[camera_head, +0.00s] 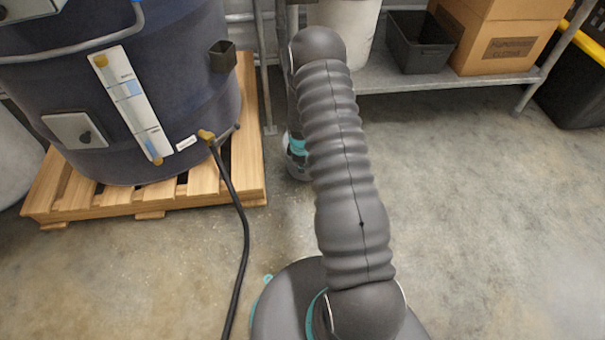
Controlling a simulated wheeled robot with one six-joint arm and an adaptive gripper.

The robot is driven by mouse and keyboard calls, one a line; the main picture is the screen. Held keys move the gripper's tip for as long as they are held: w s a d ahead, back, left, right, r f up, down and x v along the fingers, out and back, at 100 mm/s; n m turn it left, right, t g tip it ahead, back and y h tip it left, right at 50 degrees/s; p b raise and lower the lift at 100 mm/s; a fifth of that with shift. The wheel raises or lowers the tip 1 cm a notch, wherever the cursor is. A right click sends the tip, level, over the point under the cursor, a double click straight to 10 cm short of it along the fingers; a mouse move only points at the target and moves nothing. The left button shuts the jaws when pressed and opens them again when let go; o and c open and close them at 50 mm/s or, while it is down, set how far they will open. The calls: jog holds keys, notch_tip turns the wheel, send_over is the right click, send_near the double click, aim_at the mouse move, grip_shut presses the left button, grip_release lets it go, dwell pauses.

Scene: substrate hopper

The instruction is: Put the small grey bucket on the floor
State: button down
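A pale grey-white round bucket (362,28) stands on the low metal shelf at the top middle. The picture's top edge cuts it off and my arm covers part of its left side. A small dark grey rectangular bin (419,57) sits on the same shelf, right of the bucket. I cannot tell from this view which of these is the small grey bucket. My arm reaches up the middle of the view and bends down behind its own elbow. My gripper does not show, so whether it holds anything is hidden.
A cardboard box (502,57) stands on the shelf (470,78). A black tote with a yellow lid (577,95) is at the right. A large dark blue tank (150,85) stands on a wooden pallet (85,200). A black hose (243,240) crosses the floor. Concrete floor at right (490,200) is clear.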

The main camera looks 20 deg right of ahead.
jog(key=shift+f, duration=1.9)
jog(key=shift+f+b, duration=0.15)
jog(key=shift+b, duration=0.2)
jog(key=c, duration=1.3)
grip_release()
